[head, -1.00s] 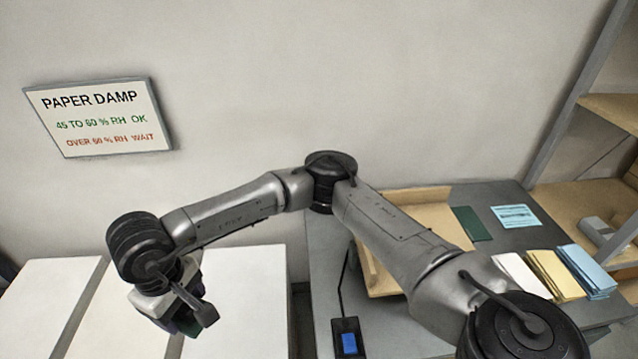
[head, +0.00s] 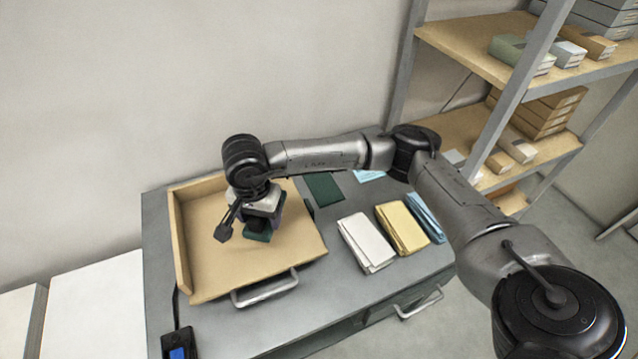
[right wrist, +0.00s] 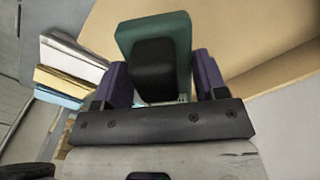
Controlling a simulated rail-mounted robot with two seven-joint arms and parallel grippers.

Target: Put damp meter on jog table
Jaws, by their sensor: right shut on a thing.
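My right gripper (head: 262,221) is over the jog table (head: 205,262), a tan tray with raised left and back walls on the grey bench. The gripper is shut on a dark green and black block, which I take for the damp meter (head: 257,236). In the right wrist view the damp meter (right wrist: 155,35) sits between the two purple fingers of the right gripper (right wrist: 163,78), with the tan tray behind it. I cannot tell whether its underside touches the tray. My left gripper is out of view.
A black device with a blue screen (head: 178,345) lies at the bench's front left. White (head: 366,243), yellow (head: 403,228) and blue (head: 427,218) stacks lie right of the tray, with a dark green pad (head: 324,189) behind. Shelving (head: 490,45) stands at right. The tray is otherwise clear.

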